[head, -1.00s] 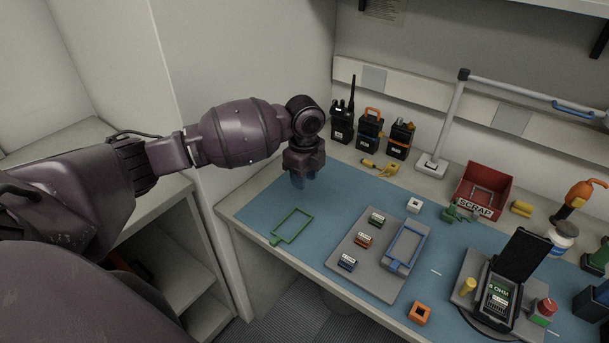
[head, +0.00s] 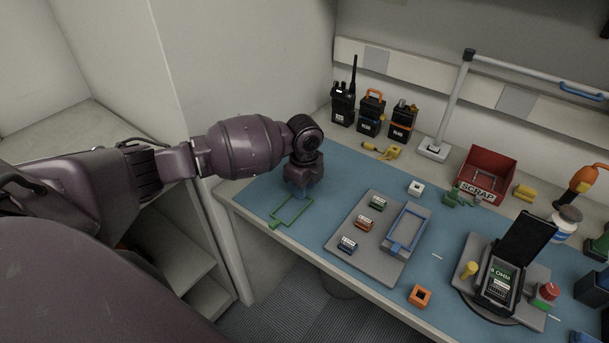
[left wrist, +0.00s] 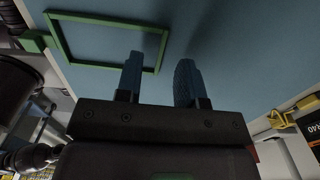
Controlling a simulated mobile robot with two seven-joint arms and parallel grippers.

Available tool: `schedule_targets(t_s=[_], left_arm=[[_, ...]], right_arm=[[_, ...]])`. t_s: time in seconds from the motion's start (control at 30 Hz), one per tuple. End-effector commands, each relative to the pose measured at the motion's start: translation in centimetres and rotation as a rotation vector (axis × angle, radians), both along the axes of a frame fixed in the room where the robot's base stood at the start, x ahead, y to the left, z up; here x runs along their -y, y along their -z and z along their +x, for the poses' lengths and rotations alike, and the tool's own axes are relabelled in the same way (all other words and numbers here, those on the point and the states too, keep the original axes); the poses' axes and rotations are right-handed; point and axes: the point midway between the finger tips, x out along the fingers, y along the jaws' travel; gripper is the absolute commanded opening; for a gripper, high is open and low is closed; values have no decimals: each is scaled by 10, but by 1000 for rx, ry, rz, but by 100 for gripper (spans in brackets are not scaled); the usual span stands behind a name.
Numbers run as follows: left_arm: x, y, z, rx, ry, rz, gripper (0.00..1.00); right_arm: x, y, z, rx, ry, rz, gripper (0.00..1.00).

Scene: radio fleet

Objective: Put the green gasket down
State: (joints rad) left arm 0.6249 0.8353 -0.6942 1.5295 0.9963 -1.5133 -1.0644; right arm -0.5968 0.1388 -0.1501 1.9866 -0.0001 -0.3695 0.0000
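The green gasket (head: 275,225), a thin rectangular frame with a small tab, lies flat on the blue mat (head: 240,195) near the bench's left front edge. It also shows in the left wrist view (left wrist: 105,20), past my fingers. My left gripper (head: 300,194) points down just over the gasket's far end. In the left wrist view its two blue fingers (left wrist: 159,78) stand apart with nothing between them. One finger overlaps the gasket's near corner in that view; I cannot tell whether they touch. My right gripper is not in view.
A grey tray (head: 345,228) with several small labelled blocks and a blue frame (head: 396,245) lies to the right. Radios (head: 370,115) stand along the back. A red scrap bin (head: 487,172) and an open black case (head: 498,280) are farther right. An orange square part (head: 420,296) lies in front.

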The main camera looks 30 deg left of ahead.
Motion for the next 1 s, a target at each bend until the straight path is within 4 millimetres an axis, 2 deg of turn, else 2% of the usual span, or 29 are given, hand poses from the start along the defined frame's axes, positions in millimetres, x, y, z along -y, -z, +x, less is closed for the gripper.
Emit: schedule_targets(t_s=[0.2,0.5,0.53,0.7,0.77,1.0], left_arm=[[0,14,0,0,0,1,35],[0,14,0,1,0,1,35],[0,14,0,1,0,1,34],[0,14,0,1,0,1,8],[0,14,0,1,0,1,0],[0,14,0,1,0,1,0]], right_arm=[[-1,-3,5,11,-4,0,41],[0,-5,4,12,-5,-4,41],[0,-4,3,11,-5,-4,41],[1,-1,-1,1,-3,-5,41],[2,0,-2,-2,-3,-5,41],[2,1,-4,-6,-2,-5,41]])
